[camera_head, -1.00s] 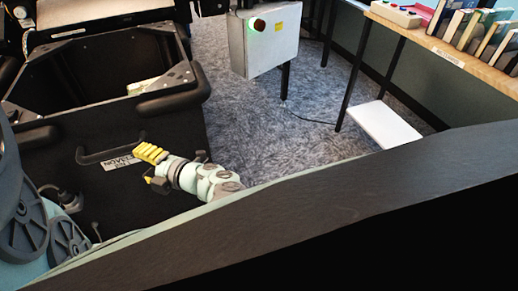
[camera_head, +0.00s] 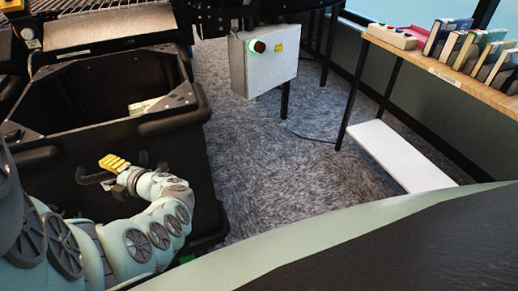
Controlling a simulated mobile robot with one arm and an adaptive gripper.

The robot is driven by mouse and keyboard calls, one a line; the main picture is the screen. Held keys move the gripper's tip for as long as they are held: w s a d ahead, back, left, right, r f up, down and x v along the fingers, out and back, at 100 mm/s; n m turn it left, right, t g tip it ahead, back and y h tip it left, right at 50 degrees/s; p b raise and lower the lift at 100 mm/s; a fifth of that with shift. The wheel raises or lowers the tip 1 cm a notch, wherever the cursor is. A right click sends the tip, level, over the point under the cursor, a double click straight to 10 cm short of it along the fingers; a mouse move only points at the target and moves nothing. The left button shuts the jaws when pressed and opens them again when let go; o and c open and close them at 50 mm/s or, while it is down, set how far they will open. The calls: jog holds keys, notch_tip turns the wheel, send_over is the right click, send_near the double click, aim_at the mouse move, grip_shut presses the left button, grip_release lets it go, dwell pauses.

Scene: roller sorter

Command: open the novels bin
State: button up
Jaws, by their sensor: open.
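The novels bin (camera_head: 190,150) is a large black bin at the left, with an open top and grey metal corner plates. A dark bar handle (camera_head: 84,177) is on its front face. My gripper (camera_head: 113,164), with yellow finger pads, is open at the handle and overlaps its right part in the picture. I cannot tell whether it touches the handle. The bin's label is hidden behind my gripper. A pale book-like item (camera_head: 146,106) lies inside the bin.
At the right is a wooden shelf (camera_head: 440,72) with several books, above a white lower board (camera_head: 400,157). Grey carpet (camera_head: 275,165) is clear between bin and shelf. A dark edge crosses the lower right.

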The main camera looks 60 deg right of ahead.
grip_shut()
dwell(0.5)
